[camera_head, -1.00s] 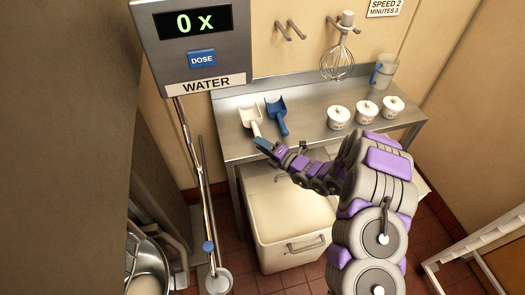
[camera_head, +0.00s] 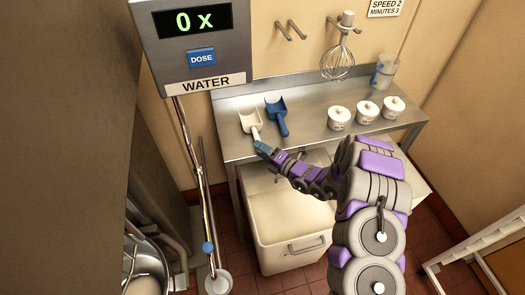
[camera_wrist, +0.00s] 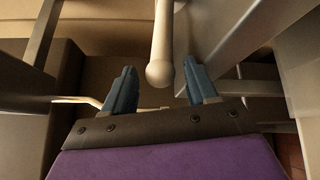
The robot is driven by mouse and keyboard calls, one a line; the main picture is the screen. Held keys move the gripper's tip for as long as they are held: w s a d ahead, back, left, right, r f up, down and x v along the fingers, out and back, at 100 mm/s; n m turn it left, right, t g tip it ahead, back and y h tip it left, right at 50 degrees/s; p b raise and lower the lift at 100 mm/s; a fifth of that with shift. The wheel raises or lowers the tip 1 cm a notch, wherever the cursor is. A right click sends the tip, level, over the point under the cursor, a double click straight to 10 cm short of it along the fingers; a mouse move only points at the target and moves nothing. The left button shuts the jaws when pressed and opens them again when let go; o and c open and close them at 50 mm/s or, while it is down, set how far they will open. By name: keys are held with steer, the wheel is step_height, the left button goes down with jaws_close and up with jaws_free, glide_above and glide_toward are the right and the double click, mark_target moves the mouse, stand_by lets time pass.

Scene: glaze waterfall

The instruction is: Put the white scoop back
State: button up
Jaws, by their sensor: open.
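The white scoop (camera_head: 250,121) lies on the left part of the steel table, its handle pointing toward the front edge. In the wrist view its handle (camera_wrist: 161,50) shows between and beyond my two blue fingers, with a gap on either side. My gripper (camera_head: 259,146) is at the table's front edge, by the end of the scoop's handle. In the wrist view my gripper (camera_wrist: 160,88) is open and empty. The blue scoop (camera_head: 278,115) lies just right of the white one.
The steel table (camera_head: 310,112) also holds several lidded white tubs (camera_head: 367,111) and a clear jug (camera_head: 384,72). A large white bin (camera_head: 290,215) stands below its front edge. The water dispenser (camera_head: 195,45) and its pipe stand at left. A whisk (camera_head: 338,62) hangs on the wall.

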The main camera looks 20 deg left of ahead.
steer(key=p+v, duration=0.1)
steer(key=v, duration=1.1)
steer(key=shift+p, duration=0.3)
steer(key=shift+d, duration=0.1)
